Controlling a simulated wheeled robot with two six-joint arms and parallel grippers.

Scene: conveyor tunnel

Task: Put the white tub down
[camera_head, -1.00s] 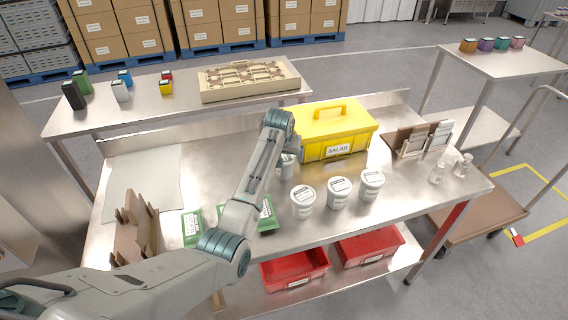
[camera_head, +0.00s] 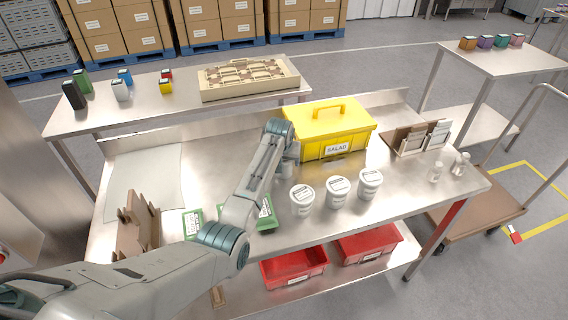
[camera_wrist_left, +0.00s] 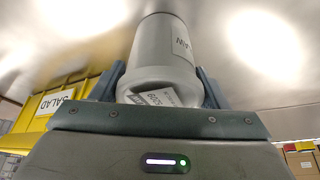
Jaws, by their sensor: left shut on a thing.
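A white tub (camera_wrist_left: 168,52) with a dark-printed label is between the fingers of my left gripper (camera_wrist_left: 158,84) in the left wrist view. The gripper is shut on it. In the head view my left gripper (camera_head: 287,155) is low over the steel table, just in front of the yellow SALAD box (camera_head: 328,132), and my wrist hides much of the tub. I cannot tell whether the tub's base touches the table (camera_head: 340,225). Several similar white tubs stand upright to the right, such as the nearest one (camera_head: 301,199). My right gripper is out of view.
Green packs (camera_head: 266,213) lie beside my left forearm. A brown rack (camera_head: 136,228) stands at the left. Clear bottles (camera_head: 437,171) and a card holder (camera_head: 418,138) are at the right. Red bins (camera_head: 293,268) sit on the lower shelf. Bare steel lies right of the tubs.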

